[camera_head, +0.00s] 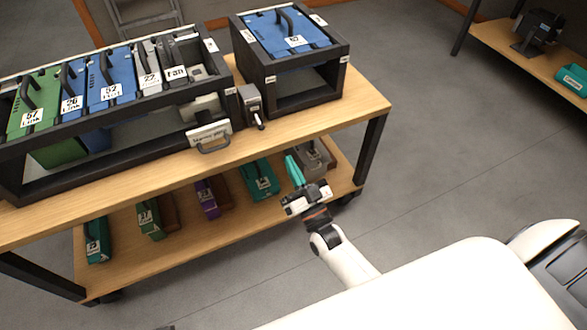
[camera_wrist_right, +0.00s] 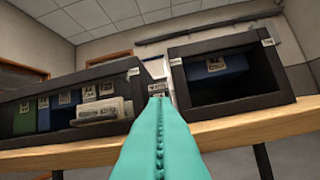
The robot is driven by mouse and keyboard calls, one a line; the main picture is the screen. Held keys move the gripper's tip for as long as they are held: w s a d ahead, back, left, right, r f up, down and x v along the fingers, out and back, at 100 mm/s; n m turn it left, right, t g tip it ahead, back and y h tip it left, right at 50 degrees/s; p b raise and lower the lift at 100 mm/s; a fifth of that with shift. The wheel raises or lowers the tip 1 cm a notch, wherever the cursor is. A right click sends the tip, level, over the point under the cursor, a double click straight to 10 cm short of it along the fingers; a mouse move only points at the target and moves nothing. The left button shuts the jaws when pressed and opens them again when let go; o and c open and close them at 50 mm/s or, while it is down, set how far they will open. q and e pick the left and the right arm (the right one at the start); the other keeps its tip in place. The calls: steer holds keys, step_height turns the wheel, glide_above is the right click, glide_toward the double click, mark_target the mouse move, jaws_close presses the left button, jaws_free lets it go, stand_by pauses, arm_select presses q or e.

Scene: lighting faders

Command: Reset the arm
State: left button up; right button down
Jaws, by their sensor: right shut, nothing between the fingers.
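My right gripper (camera_head: 294,171) has teal fingers and hangs in front of the two-level wooden bench (camera_head: 300,125), near its front edge and apart from it as far as I can tell. In the right wrist view its teal fingers (camera_wrist_right: 160,105) are pressed together with nothing between them, pointing toward the bench and the black racks. The right arm reaches up from the bottom of the head view. My left gripper is in neither view.
A long black rack (camera_head: 130,153) holds green, blue and grey modules on the bench top. A smaller black rack (camera_head: 341,84) holds one blue module. Several coloured modules, including a teal one (camera_head: 260,180), stand on the lower shelf. Open grey floor (camera_head: 440,150) lies to the right.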

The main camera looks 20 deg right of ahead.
steer(key=shift+s+f, duration=0.2)
steer(key=shift+s, duration=0.1)
stand_by(0.4)
